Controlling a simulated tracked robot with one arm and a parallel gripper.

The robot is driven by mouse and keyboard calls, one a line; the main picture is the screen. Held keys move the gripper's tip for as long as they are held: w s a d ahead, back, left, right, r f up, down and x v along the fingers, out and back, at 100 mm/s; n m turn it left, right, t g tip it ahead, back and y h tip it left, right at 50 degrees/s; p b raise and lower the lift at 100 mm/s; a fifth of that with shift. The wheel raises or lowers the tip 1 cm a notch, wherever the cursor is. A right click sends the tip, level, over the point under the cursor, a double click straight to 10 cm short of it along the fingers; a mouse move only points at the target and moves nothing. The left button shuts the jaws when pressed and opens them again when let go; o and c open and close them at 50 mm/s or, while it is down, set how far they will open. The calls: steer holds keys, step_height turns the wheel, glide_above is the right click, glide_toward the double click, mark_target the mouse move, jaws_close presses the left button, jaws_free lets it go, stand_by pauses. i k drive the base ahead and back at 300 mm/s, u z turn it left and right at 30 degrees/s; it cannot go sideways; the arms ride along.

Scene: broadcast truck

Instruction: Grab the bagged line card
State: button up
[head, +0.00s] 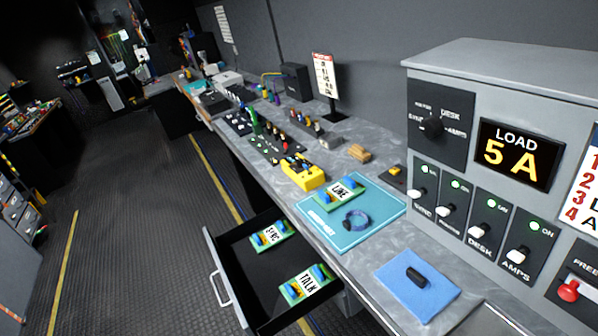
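A green card labelled LINE (342,191) with blue parts lies at the back of a teal mat (335,238) on the grey counter. I cannot tell whether a clear bag is around it. A dark blue coil or strap (356,219) lies in front of it on the same mat. Two similar green cards, SYNC (272,235) and TALK (307,286), lie in the open drawer below the counter. My gripper is not in this view.
The drawer (222,278) sticks out into the aisle. A blue cloth with a black object (417,277) lies at the right front. A grey power panel reading LOAD 5 A (515,155) stands behind. A yellow tool (303,172) is left of the mat. The aisle floor (140,220) is clear.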

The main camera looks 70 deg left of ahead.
mark_target(345, 191)
steer(key=u, duration=0.6)
steer(key=i, duration=0.95)
steer(key=u, duration=0.7)
steer(key=k, duration=0.7)
steer(key=u, duration=0.2)
steer(key=i, duration=0.8)
steer(key=z, duration=0.1)
